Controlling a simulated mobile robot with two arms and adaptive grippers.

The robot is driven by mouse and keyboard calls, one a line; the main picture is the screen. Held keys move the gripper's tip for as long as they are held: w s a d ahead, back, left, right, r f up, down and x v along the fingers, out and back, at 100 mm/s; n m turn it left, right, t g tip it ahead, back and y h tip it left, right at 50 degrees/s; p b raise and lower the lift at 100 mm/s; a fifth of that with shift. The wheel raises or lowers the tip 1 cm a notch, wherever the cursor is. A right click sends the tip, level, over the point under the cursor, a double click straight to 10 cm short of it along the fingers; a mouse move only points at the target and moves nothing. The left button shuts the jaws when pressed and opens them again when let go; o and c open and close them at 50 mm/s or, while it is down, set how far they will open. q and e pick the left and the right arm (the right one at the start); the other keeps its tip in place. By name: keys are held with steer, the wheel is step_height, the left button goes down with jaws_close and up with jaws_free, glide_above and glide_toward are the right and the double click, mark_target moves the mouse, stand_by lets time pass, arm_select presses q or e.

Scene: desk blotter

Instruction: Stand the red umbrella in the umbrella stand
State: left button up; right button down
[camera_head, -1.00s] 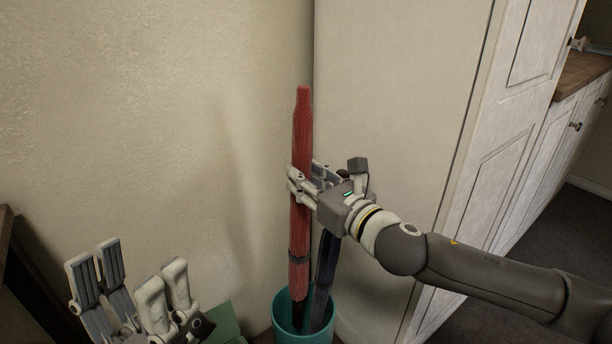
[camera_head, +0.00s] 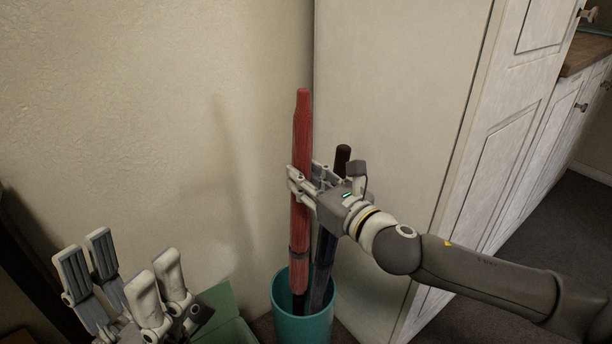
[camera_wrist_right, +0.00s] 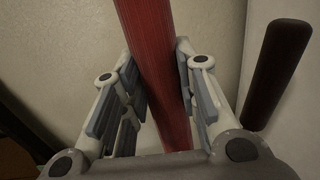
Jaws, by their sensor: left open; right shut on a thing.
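The red umbrella (camera_head: 301,135) is upright in the head view, and its dark lower end is inside the teal umbrella stand (camera_head: 303,325). My right gripper (camera_head: 299,186) is shut on the umbrella's shaft, well above the stand's rim. In the right wrist view the red umbrella (camera_wrist_right: 160,70) runs between the two fingers of the right gripper (camera_wrist_right: 162,85). My left gripper (camera_head: 125,275) is open and empty at the lower left, apart from the umbrella. Whether the umbrella's tip touches the stand's bottom is hidden.
A dark blue umbrella (camera_head: 323,262) also stands in the stand, partly behind my right gripper; its brown handle (camera_head: 342,157) shows above. A green box (camera_head: 222,312) is left of the stand. A wall is behind, and a white cabinet (camera_head: 400,110) is at right.

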steer(key=shift+r, duration=0.1)
steer(key=c, duration=1.1)
jaws_free()
steer(key=shift+o, duration=0.2)
steer(key=v, duration=1.2)
steer(key=shift+d, duration=0.1)
